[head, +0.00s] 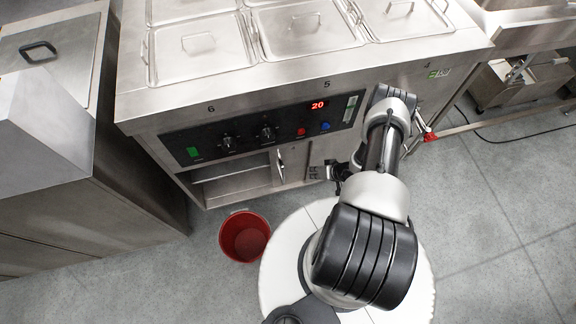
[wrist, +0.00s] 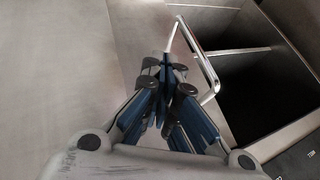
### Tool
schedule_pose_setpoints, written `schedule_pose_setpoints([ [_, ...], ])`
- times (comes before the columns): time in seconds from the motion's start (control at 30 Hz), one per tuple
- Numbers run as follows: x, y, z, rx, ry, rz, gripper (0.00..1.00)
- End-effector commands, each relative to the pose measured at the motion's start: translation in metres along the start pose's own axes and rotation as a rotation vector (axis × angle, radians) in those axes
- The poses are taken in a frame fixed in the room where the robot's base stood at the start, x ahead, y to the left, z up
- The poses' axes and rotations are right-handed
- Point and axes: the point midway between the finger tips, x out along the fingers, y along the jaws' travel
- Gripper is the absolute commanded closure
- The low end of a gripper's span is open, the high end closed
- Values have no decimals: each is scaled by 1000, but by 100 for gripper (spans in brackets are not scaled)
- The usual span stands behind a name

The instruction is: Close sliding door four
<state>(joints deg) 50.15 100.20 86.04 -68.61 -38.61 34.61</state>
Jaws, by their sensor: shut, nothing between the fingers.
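A steel sliding door (wrist: 130,40) with an upright bar handle (head: 280,165) is in the lower front of the steel counter. The handle also shows in the wrist view (wrist: 203,62), beside a dark open compartment (wrist: 245,75). No number is readable on this door. In the head view the open compartment (head: 232,187) lies left of the handle. My gripper (wrist: 166,72) is shut and empty, its fingertips close to the handle on the door-panel side. In the head view my gripper (head: 328,171) is right of the handle and partly hidden by my arm. I cannot tell whether they touch.
The counter (head: 135,105) carries lidded pans and the numbers 6, 5 and 4 along its front edge. A control panel (head: 250,137) sits above the compartment. A red bucket (head: 245,237) stands on the floor in front. A steel cabinet (head: 90,190) stands at left.

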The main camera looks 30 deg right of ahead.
Motion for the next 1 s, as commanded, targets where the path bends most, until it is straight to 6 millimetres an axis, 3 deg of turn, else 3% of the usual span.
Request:
schedule_pose_setpoints([
  [0.17,19,-1,6,3,0,-9,100],
  [0.6,109,-4,7,1,-2,-9,100],
  [0.8,116,-30,4,4,-1,-8,100],
  [1.0,120,-37,4,6,0,-6,100],
])
